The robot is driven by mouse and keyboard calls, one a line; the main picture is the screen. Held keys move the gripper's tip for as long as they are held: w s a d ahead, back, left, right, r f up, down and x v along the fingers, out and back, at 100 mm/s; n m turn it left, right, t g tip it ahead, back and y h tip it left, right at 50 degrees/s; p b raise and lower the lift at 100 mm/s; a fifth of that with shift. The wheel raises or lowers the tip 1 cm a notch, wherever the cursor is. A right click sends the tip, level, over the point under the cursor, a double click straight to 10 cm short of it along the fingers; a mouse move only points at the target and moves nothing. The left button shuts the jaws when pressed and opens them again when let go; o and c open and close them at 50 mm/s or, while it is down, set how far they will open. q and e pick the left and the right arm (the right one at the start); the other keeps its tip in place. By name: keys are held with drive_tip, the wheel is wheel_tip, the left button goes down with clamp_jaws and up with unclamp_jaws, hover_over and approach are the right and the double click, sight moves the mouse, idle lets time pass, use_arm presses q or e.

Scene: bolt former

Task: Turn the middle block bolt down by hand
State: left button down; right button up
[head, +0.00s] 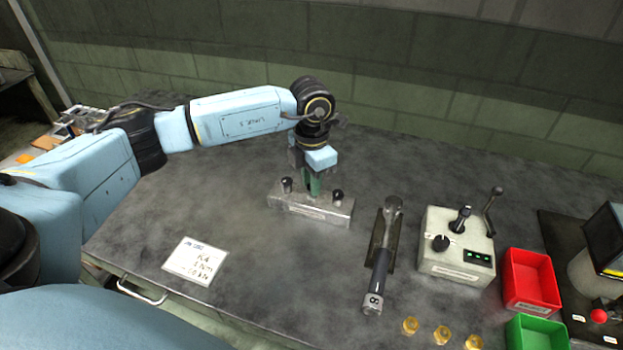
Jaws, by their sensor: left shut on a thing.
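A grey metal block (311,207) sits on the bench, with a dark bolt (287,185) standing at its left end and another dark bolt (337,196) at its right end. My left gripper (313,188) points down over the middle of the block, its green fingers shut between the two end bolts. The middle bolt is hidden by the fingers, so its height and tilt cannot be told. My right gripper is not in view.
A wrench-like tool (381,265) lies right of the block. Beyond it stand a control box (455,260) with levers, a red bin (530,279) and a green bin (537,332). A white card (195,260) lies at the left. Brass pieces (442,335) lie at the front.

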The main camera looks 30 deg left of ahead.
use_arm(q)
drive_tip(key=shift+w+r, duration=0.1)
drive_tip(key=shift+r, duration=0.05)
drive_tip(key=c, duration=1.2)
unclamp_jaws()
drive_tip(key=shift+c, duration=0.2)
wheel_tip(320, 180, up, 13)
drive_tip(key=shift+r, duration=0.15)
